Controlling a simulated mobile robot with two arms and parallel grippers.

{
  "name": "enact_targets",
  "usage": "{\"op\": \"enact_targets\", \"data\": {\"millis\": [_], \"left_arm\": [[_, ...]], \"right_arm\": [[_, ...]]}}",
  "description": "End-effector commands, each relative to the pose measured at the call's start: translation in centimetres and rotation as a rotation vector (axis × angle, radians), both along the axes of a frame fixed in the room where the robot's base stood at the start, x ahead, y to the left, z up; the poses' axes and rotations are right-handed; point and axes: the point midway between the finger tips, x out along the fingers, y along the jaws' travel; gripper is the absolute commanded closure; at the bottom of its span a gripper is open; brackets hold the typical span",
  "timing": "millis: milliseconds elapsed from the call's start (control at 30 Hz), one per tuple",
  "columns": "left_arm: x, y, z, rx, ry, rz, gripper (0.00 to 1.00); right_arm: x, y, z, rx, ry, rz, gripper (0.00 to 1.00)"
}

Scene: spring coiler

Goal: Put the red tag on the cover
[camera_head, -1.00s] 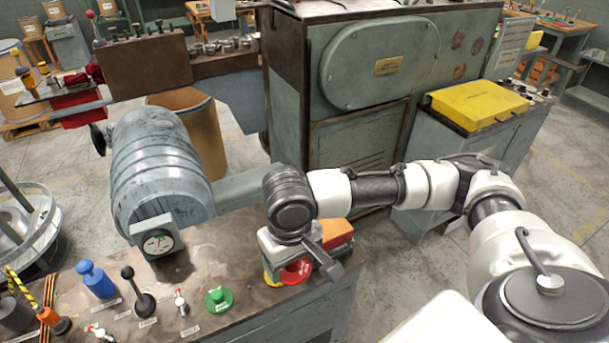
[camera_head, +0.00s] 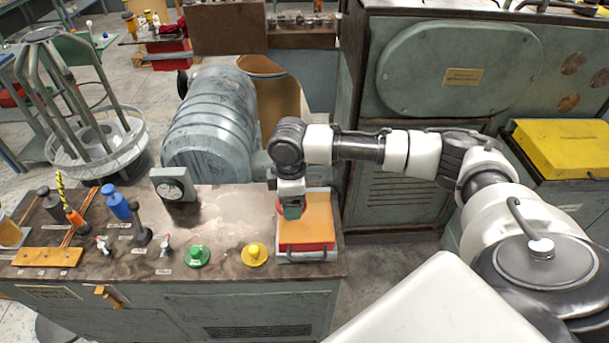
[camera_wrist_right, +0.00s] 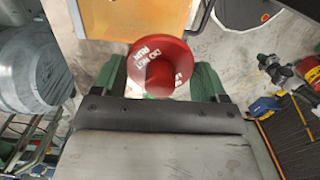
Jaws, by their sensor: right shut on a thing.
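The red tag (camera_wrist_right: 160,68) is a round red disc with a stem and white lettering, seen in the right wrist view. My right gripper (camera_wrist_right: 162,80) is shut on its stem between two green fingers. In the head view my right gripper (camera_head: 291,208) points down at the left part of the orange cover (camera_head: 312,225), and the tag is mostly hidden behind it. The cover lies flat at the bench's right end, with a dark handle at its front. Its orange face also shows in the right wrist view (camera_wrist_right: 118,18). Whether the tag touches it I cannot tell. My left gripper is out of view.
A yellow knob (camera_head: 254,254) and a green knob (camera_head: 196,256) stand on the bench left of the cover. Several levers and a gauge (camera_head: 174,185) are farther left. A grey ribbed drum (camera_head: 212,120) and a tall cabinet (camera_head: 390,160) stand behind.

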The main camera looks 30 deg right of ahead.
Motion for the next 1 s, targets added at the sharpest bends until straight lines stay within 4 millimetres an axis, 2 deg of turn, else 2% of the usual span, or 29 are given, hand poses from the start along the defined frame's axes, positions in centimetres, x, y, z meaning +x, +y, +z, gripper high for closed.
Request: {"op": "enact_targets", "data": {"millis": [200, 400, 667, 1000], "left_arm": [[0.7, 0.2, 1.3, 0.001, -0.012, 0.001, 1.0], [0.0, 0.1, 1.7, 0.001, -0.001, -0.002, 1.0], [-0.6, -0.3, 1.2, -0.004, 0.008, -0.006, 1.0], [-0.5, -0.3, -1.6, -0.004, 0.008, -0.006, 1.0]], "right_arm": [[2.8, -3.8, -0.9, -0.005, -0.007, 0.376, 0.5], [3.9, -5.9, -1.6, -0.011, -0.011, 0.589, 0.5], [4.2, -6.4, -2.3, -0.013, -0.013, 0.652, 0.5], [4.2, -6.4, -4.8, -0.014, -0.012, 0.65, 0.5]]}}
